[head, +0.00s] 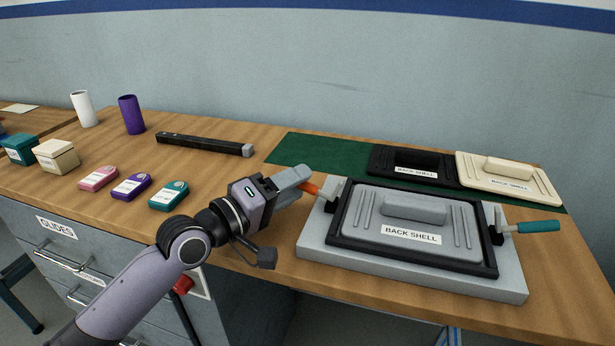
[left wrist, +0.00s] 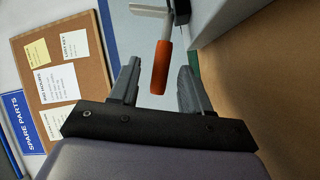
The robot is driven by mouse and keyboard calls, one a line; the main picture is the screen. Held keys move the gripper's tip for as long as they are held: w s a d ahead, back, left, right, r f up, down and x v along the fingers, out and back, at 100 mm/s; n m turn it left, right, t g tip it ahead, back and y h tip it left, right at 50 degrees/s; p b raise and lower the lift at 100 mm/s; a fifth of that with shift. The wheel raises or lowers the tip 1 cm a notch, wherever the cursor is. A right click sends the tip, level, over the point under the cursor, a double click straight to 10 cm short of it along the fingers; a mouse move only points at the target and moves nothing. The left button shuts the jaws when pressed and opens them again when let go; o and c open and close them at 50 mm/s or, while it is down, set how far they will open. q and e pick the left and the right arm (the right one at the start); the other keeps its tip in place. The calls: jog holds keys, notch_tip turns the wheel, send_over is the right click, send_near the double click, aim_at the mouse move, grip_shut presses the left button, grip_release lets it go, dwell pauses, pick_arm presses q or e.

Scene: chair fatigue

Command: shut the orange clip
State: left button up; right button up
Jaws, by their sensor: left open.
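The orange clip (head: 311,189) is at the left side of the grey fixture (head: 312,240); its orange handle points outward to the left, partly hidden by my left gripper (head: 297,180). In the left wrist view the orange handle (left wrist: 161,68) reaches in from the top, and its end lies between the two open fingers of my left gripper (left wrist: 158,86), with a gap on each side. A grey metal lever (left wrist: 150,10) joins the handle. My right gripper is not in view.
A grey back shell (head: 380,233) in a black frame sits on the fixture. A teal-handled clip (head: 538,226) sticks out at its right. Black (head: 385,177) and cream shells (head: 485,185) lie behind on a green mat (head: 300,150). Several small boxes stand left.

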pick_arm(q)
jog(key=shift+x, duration=1.75)
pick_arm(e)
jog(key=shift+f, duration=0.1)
pick_arm(q)
jog(key=shift+c, duration=0.3)
